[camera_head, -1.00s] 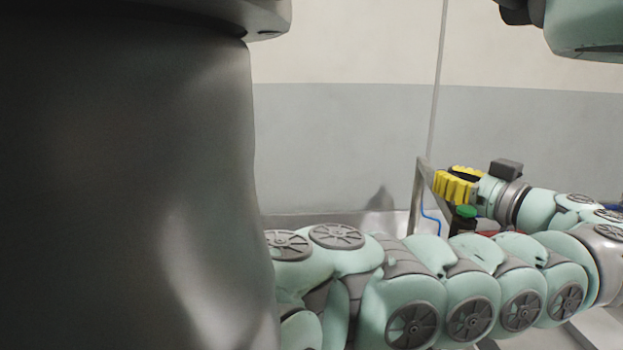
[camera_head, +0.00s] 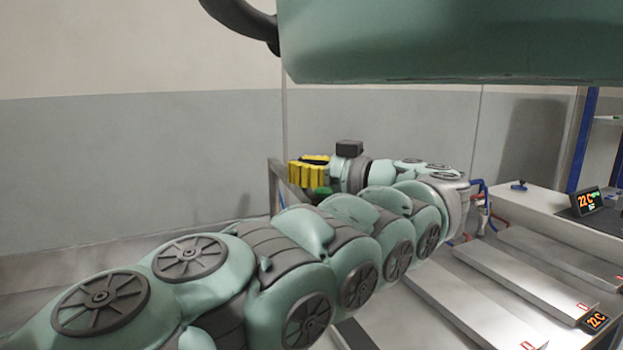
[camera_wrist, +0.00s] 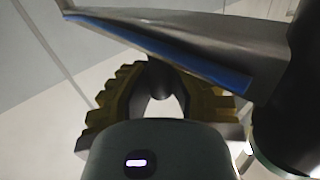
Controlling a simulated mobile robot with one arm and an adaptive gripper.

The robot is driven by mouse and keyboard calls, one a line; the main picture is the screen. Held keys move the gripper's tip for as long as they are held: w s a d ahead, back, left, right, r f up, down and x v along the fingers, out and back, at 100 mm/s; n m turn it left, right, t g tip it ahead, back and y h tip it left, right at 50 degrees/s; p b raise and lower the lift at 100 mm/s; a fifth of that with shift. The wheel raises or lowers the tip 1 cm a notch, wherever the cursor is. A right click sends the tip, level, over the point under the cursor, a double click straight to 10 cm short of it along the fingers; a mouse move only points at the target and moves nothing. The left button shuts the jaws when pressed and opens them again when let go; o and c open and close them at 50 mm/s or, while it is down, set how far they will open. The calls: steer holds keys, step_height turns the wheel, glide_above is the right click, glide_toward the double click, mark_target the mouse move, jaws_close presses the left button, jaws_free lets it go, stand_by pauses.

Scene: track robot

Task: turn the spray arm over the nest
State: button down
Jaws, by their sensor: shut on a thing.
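The spray arm is a grey bar with a blue hose along it; it crosses the top of the wrist view (camera_wrist: 130,35) and shows as a slanted bar beside my gripper in the head view (camera_head: 291,188). A dark rounded grip (camera_wrist: 160,80) at the bar sits between my fingers. My gripper, with yellow ribbed fingers, shows in the head view (camera_head: 308,172) and the wrist view (camera_wrist: 160,92); it is shut on this grip. I cannot make out the nest; my own arm hides much of the area below.
A dark post (camera_wrist: 288,105) stands at the right of the wrist view. A green-topped part (camera_head: 322,191) lies just below my gripper. Pale flat plates (camera_head: 470,300) and orange-lit displays (camera_head: 585,202) are at the right. A grey wall (camera_head: 130,160) stands behind.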

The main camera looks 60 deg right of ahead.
steer(key=shift+s+d+f, duration=0.25)
steer(key=shift+s+f, duration=0.05)
steer(key=shift+s, duration=0.05)
stand_by(0.3)
steer(key=c, duration=1.2)
jaws_free()
steer(key=shift+s+d, duration=0.1)
steer(key=shift+s, duration=0.1)
steer(key=o, duration=0.3)
steer(key=shift+w, duration=0.15)
steer(key=shift+o, duration=0.2)
steer(key=shift+r, duration=0.1)
steer(key=shift+w+a, duration=0.1)
steer(key=shift+a, duration=0.1)
steer(key=shift+w+a+r, duration=0.1)
steer(key=shift+w, duration=0.05)
